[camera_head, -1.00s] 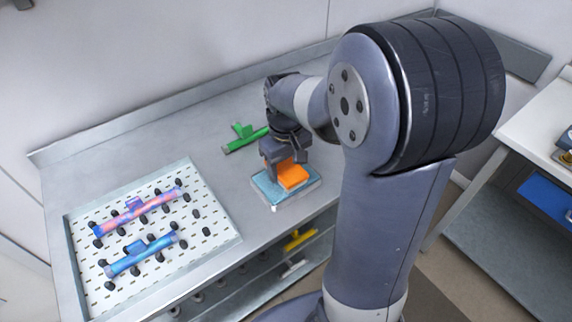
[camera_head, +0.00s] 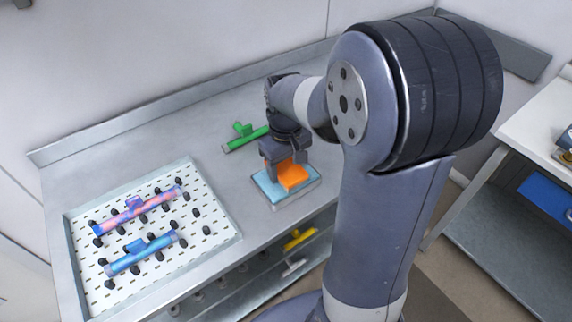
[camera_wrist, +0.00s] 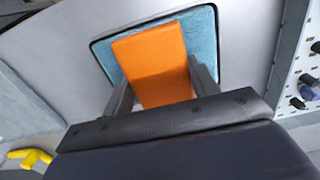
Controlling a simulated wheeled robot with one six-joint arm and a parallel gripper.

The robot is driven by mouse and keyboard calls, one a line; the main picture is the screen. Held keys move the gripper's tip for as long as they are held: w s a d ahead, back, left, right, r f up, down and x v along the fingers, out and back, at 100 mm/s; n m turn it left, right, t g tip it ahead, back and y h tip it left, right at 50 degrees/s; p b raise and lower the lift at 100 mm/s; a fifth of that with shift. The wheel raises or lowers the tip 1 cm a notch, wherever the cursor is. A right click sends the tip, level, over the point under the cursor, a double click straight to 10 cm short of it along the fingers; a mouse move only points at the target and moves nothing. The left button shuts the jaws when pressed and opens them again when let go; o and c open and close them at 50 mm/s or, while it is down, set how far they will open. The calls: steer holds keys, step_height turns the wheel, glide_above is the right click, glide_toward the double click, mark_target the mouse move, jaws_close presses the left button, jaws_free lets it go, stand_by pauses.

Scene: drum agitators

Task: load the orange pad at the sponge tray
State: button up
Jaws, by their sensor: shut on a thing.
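The orange pad (camera_head: 293,177) is between the two fingers of my gripper (camera_head: 285,168), which is shut on it. The pad is over the sponge tray, a shallow tray with a light-blue sponge (camera_head: 268,187) in it. In the wrist view the orange pad (camera_wrist: 155,65) sits between the fingers, with the blue sponge (camera_wrist: 203,40) showing around its far end and sides. The pad looks very close to the sponge; I cannot tell whether it touches. My arm hides nothing of the tray's front edge.
A white perforated rack (camera_head: 215,240) at the left holds a pink-purple agitator (camera_head: 140,209) and a blue one (camera_head: 143,254) among black pegs. A green agitator (camera_head: 246,139) lies behind the tray. A yellow piece (camera_head: 299,239) is on the shelf below. The counter between rack and tray is clear.

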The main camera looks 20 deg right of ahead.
mark_target(286, 167)
stand_by(0.3)
step_height(286, 167, up, 7)
steer(key=p, duration=0.6)
steer(key=shift+f, duration=0.1)
stand_by(0.8)
